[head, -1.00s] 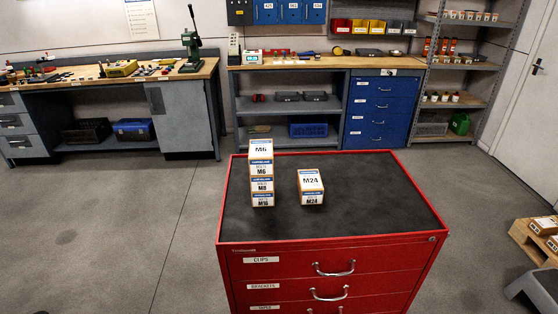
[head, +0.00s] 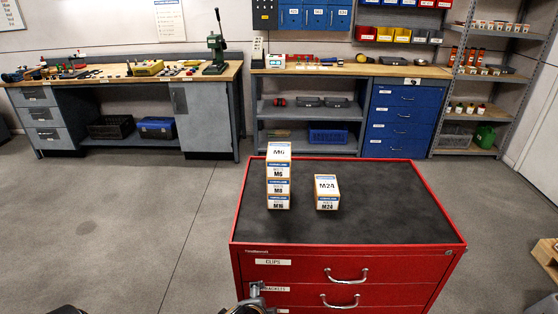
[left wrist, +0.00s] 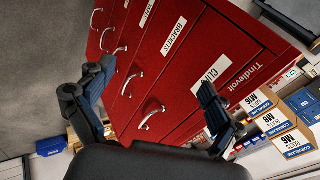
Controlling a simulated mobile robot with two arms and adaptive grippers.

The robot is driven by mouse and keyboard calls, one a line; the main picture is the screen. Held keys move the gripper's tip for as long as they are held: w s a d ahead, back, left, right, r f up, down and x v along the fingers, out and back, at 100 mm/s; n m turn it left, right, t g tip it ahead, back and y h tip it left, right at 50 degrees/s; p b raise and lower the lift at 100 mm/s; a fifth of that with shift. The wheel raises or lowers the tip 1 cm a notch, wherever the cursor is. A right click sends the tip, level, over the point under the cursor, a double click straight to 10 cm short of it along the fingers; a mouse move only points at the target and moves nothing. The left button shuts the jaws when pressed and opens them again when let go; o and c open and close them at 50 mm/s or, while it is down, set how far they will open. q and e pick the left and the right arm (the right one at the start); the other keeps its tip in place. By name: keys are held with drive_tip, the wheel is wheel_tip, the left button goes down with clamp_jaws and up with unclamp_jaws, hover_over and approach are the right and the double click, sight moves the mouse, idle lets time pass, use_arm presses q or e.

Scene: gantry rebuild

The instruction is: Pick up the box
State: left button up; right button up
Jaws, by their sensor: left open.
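A stack of small white-and-orange boxes with blue bands (head: 278,175) stands at the back left of the red cabinet's black top. Its labels read M6, M8 and M16. My left gripper (head: 252,298) shows only in part at the bottom edge of the head view, in front of the drawers. In the left wrist view its fingers (left wrist: 155,75) are spread with nothing between them, facing the drawer fronts. The labelled boxes (left wrist: 290,143) show there at the right edge. My right gripper is not in view.
The red drawer cabinet (head: 420,225) has protruding metal handles (head: 346,275). Its black top is clear to the right and front of the boxes. Workbenches (head: 120,75) and a shelf rack (head: 485,95) stand behind. Grey floor (head: 130,220) is free at left.

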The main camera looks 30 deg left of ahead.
use_arm(q)
drive_tip(key=w+a+r+m+t+y, duration=0.1)
drive_tip(key=w+r+m, duration=0.1)
drive_tip(key=w, duration=0.1)
drive_tip(key=w+a+r+m+t+y, duration=0.1)
drive_tip(key=w+a+r+m, duration=0.1)
drive_tip(key=w+r+m, duration=0.1)
drive_tip(key=w+a+r+m+t+y, duration=0.1)
drive_tip(key=w+a+r+m, duration=0.1)
drive_tip(key=w+r+m, duration=0.1)
drive_tip(key=shift+w+a+r+t, duration=0.25)
drive_tip(key=shift+w+t, duration=0.15)
drive_tip(key=shift+w, duration=0.25)
drive_tip(key=m+t+y, duration=0.3)
drive_tip(key=m+t, duration=0.2)
drive_tip(key=m, duration=0.7)
approach(279, 151)
drive_tip(key=x, duration=0.2)
drive_tip(key=p+x, duration=0.1)
drive_tip(key=x, duration=0.1)
drive_tip(key=shift+a+f, duration=0.25)
drive_tip(key=shift+d+p+x, duration=0.2)
drive_tip(key=shift+p+x, duration=0.45)
drive_tip(key=shift+x, duration=2.4)
drive_tip(key=shift+f, duration=0.15)
drive_tip(key=c, duration=1.6)
drive_tip(key=shift+w, duration=0.1)
drive_tip(key=shift+c, duration=0.3)
